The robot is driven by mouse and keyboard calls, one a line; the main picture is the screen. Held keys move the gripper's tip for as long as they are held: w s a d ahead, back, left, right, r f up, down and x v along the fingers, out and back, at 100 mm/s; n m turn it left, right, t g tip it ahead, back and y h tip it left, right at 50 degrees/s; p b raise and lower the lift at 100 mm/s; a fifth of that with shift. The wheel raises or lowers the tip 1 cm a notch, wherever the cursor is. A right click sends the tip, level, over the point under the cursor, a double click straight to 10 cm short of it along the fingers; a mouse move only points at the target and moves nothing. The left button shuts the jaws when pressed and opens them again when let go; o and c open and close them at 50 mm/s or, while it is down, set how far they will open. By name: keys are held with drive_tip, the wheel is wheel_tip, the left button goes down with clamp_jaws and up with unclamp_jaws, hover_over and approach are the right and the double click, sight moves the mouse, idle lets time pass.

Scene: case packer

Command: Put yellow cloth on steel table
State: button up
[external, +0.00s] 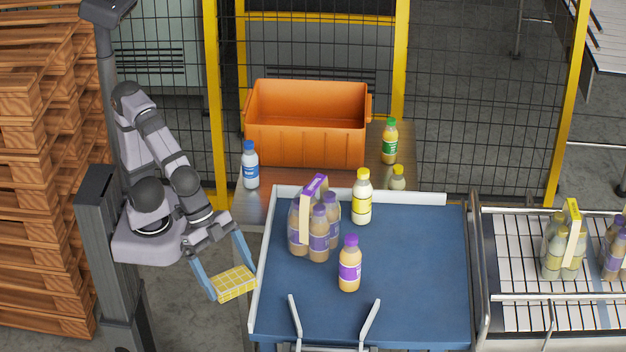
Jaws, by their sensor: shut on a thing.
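The yellow cloth (236,284) is a checked yellow block with pale lines. My gripper (230,280) is shut on it, with its two blue fingers on either side of the cloth. It holds the cloth in the air, just left of the blue table's white rim. The steel table (252,206) stands behind the blue table, and its brown-grey top shows at the left and right of the orange crate. Much of its top is hidden by the crate and the blue table.
An orange crate (306,148), a blue-labelled bottle (250,166) and a green-capped bottle (389,142) stand on the steel table. The blue table (420,285) carries a purple-handled bottle pack (314,228), a yellow-capped bottle (362,198) and a purple-capped bottle (349,268). A roller conveyor (520,315) is at right.

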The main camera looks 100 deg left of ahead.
drive_tip(key=shift+s+a+f, duration=0.2)
drive_tip(key=shift+s+f, duration=0.4)
drive_tip(key=shift+s, duration=0.3)
drive_tip(key=shift+w, duration=0.1)
